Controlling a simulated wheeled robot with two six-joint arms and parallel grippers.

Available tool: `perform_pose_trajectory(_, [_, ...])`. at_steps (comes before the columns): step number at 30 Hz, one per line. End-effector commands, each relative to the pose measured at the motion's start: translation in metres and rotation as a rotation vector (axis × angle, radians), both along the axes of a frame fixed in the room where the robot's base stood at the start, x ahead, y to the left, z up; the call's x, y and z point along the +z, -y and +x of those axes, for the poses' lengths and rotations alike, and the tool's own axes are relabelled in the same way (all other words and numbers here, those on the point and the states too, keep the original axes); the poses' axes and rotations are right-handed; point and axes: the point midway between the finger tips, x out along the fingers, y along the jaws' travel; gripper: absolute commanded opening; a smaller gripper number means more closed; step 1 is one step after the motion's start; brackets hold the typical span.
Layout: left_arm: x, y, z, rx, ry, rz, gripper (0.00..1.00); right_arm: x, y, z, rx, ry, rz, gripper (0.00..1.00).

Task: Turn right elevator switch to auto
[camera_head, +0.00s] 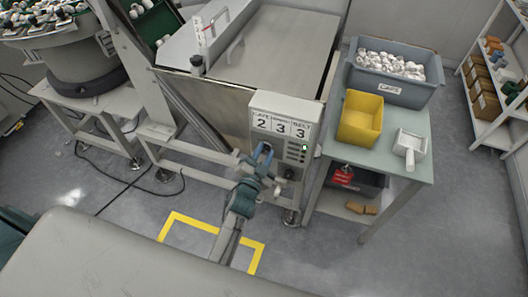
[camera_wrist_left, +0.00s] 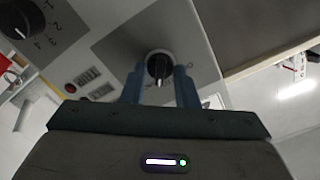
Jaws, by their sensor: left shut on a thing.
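A grey control box (camera_head: 285,105) with number displays reading 2, 3, 3 hangs at the front of the metal machine. My left gripper (camera_head: 262,153) is at the lower left of its panel. In the left wrist view, its two blue fingers (camera_wrist_left: 160,88) are on either side of a black rotary knob (camera_wrist_left: 159,64) and shut on it. The knob's white mark points down in that picture. The knob is hidden by the gripper in the head view, and its label is not readable. My right gripper is not in view.
Another black dial (camera_wrist_left: 13,24) with numbers around it and a red button (camera_wrist_left: 70,88) are on the panel. Right of the box, a table (camera_head: 405,164) holds a yellow bin (camera_head: 361,121), a grey bin (camera_head: 400,88) of white parts and a white scoop (camera_head: 410,145).

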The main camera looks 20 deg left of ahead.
Motion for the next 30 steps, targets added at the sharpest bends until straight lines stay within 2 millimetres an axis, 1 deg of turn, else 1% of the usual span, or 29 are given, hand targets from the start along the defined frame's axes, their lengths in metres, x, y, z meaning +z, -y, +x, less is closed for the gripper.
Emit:
perform_pose_trajectory(1, [0.001,0.000,0.000,0.000,-0.004,-0.037,0.04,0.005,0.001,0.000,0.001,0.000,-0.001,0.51])
perform_pose_trajectory(9, [0.002,-0.001,0.000,0.000,-0.013,-0.267,0.04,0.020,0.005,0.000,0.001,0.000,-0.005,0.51])
perform_pose_trajectory(18, [0.002,-0.002,-0.001,0.000,-0.021,-0.482,0.04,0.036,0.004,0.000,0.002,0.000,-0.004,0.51])
perform_pose_trajectory(24, [0.001,-0.002,-0.001,0.000,-0.024,-0.572,0.04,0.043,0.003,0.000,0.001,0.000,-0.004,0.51])
perform_pose_trajectory(30, [0.000,-0.002,-0.001,0.000,-0.024,-0.615,0.04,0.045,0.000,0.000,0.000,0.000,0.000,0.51])
